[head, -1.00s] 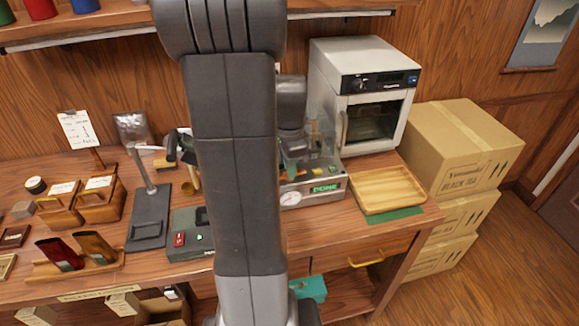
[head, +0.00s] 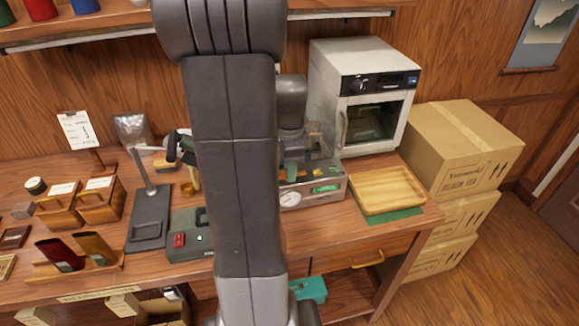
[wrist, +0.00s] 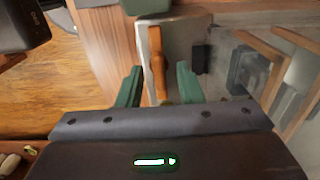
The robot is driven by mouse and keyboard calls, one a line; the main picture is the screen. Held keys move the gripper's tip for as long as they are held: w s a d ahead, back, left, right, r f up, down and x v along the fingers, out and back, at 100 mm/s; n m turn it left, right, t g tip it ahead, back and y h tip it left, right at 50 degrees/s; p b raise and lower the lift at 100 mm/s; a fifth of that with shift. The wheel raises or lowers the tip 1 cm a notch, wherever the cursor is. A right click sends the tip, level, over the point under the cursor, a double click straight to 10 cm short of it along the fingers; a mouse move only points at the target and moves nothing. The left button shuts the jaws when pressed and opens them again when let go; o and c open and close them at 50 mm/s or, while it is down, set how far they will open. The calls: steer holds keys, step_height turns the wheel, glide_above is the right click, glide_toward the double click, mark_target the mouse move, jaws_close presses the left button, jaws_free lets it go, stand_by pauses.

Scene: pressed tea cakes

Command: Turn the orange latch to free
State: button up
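The orange latch (wrist: 158,72) shows in the wrist view as a narrow upright bar against a pale plate. My gripper (wrist: 157,82) has two green fingers, one on each side of the latch, with visible gaps to it. They are apart and hold nothing. In the head view my gripper (head: 291,172) is low over the press machine (head: 310,197), partly behind my own arm. The latch is too small and covered to make out clearly there. Whether the fingers reach to the latch's depth I cannot tell.
A white oven (head: 362,95) stands behind the machine. A wooden tray (head: 388,188) lies to its right on a green mat. Cardboard boxes (head: 460,150) are stacked at the right. A dark stand (head: 150,215) and a control box (head: 185,240) are left of my arm.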

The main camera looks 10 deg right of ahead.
step_height(320, 180, up, 14)
steer(key=shift+b, duration=0.35)
stand_by(0.4)
steer(key=shift+f, duration=0.15)
step_height(320, 180, down, 14)
steer(key=shift+r+p, duration=0.1)
steer(key=shift+p, duration=0.25)
stand_by(0.4)
